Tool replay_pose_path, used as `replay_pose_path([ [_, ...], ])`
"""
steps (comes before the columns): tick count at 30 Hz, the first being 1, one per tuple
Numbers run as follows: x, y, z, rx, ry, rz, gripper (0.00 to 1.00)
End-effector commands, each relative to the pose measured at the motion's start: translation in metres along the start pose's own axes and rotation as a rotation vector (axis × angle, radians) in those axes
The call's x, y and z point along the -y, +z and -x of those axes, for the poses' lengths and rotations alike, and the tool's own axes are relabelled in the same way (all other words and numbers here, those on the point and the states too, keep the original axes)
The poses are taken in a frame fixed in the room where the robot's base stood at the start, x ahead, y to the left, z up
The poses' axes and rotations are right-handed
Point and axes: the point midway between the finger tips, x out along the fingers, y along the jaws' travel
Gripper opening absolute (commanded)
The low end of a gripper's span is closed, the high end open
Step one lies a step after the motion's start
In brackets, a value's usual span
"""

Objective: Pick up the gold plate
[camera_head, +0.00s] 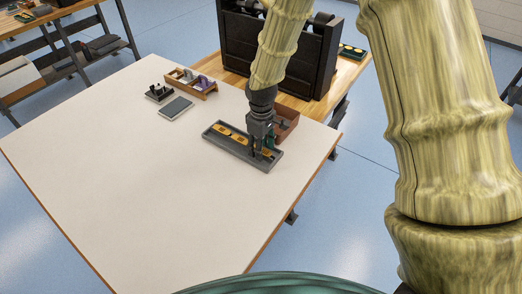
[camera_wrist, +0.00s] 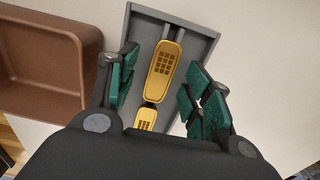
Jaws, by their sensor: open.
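A dark grey tray (camera_head: 215,137) on the white table holds several gold plates in a row. In the wrist view a gold plate (camera_wrist: 164,66) with a dark dotted grid lies in the tray (camera_wrist: 198,47). Part of a second gold plate (camera_wrist: 146,121) shows below it, cut off by my gripper body. In the head view a gold plate (camera_head: 224,129) lies at the tray's left end. My gripper (camera_head: 261,152) points down over the tray's right part. In the wrist view its green-padded fingers (camera_wrist: 160,76) are apart, on either side of the gold plates, with nothing held.
A brown open box (camera_head: 289,126) stands right behind the tray; it is at left in the wrist view (camera_wrist: 48,95). A wooden organiser (camera_head: 190,83), a grey flat pad (camera_head: 176,107) and a small black device (camera_head: 158,92) lie at the back. The white table's (camera_head: 130,180) front is clear.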

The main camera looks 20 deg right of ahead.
Motion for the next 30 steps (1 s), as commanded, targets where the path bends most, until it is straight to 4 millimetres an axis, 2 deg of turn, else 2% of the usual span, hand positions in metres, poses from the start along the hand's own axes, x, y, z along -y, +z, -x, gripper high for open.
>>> replay_pose_path([
  [3,0.0,0.0,0.0,0.0,0.0,0.0,0.5],
  [9,0.0,0.0,0.0,0.0,0.0,0.0,0.14],
  [11,0.0,0.0,0.0,0.0,0.0,0.0,0.05],
  [22,0.0,0.0,0.002,-0.001,0.0,0.0,0.05],
  [30,-0.001,0.0,0.019,-0.002,0.001,-0.001,0.05],
])
